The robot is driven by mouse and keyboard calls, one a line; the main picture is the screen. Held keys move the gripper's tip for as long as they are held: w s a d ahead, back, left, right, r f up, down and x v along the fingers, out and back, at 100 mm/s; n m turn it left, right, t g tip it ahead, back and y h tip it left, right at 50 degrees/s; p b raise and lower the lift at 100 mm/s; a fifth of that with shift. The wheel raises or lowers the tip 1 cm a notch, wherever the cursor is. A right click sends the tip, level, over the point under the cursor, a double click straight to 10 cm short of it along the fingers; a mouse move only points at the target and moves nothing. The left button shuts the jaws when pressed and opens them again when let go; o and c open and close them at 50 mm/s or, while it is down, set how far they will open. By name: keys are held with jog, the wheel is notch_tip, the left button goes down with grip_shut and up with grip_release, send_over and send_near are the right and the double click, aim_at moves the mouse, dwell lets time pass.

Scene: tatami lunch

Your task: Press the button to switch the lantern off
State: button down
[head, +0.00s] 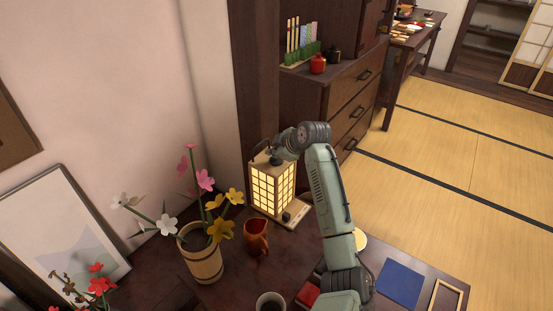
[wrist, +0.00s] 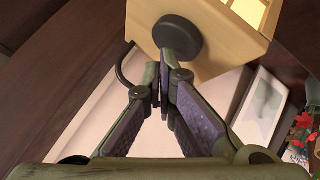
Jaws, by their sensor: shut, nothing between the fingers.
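The lantern (head: 272,188) stands upright on the dark table in the head view, its paper panels glowing yellow. A small black button-like piece (head: 286,216) sits on its wooden base at the front. The wrist view shows the lantern's wood (wrist: 225,55), with a lit panel at the top edge and a round dark knob (wrist: 178,38). My gripper (wrist: 163,62) is shut and empty, its fingertips overlapping the knob's lower edge; I cannot tell whether they touch it. In the head view my gripper is at the lantern's top, with its fingers largely hidden.
A brown mug (head: 256,237) and a wooden flower bucket (head: 202,262) stand left of and in front of the lantern. A blue square (head: 401,283) lies at right. A dark wooden cabinet (head: 345,95) stands behind.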

aim_at(275, 160)
jog(key=shift+f, duration=0.4)
dwell(0.3)
jog(key=shift+r, duration=0.85)
jog(key=shift+r+p, duration=0.1)
jog(key=shift+p, duration=0.2)
jog(key=shift+r+p, duration=1.8)
jog(key=shift+r, duration=1.1)
